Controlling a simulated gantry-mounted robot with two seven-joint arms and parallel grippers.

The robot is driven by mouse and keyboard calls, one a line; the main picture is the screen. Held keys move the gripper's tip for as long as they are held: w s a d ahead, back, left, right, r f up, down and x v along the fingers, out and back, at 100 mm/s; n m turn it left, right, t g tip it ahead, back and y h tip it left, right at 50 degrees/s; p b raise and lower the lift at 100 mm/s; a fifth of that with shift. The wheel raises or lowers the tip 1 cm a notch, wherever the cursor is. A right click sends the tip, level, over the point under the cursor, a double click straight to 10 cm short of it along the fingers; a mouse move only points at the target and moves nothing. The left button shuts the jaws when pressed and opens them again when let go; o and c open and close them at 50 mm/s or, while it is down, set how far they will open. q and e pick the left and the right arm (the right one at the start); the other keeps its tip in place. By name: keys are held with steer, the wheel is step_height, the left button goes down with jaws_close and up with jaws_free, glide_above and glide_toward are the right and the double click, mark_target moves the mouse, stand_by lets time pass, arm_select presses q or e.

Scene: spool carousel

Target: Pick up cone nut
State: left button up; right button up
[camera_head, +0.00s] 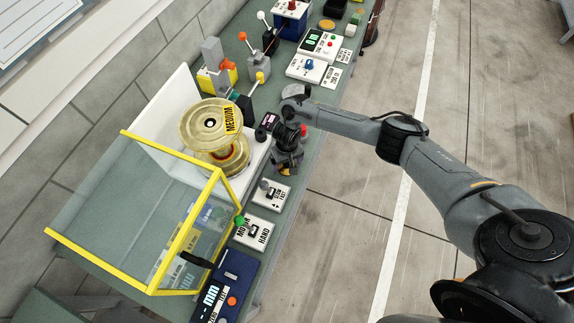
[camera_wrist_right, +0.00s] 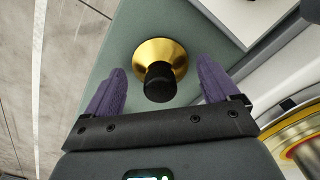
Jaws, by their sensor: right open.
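The cone nut (camera_wrist_right: 158,62) is a gold cone with a black knob. It stands on the green bench top (camera_wrist_right: 128,52) in the right wrist view. My right gripper (camera_wrist_right: 160,88) is open, its two purple fingers on either side of the black knob with gaps on both sides. In the head view my right gripper (camera_head: 286,168) points down over the bench near its right edge. It largely hides the cone nut there. My left gripper is not in view.
A gold spool marked MEDIUM (camera_head: 209,126) stands left of my right gripper. A clear guard with a yellow frame (camera_head: 176,146) stands in front of it. Switch panels (camera_head: 271,191) and a blue control box (camera_head: 225,287) line the bench's near side.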

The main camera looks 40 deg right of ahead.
steer(key=c, duration=1.6)
jaws_close()
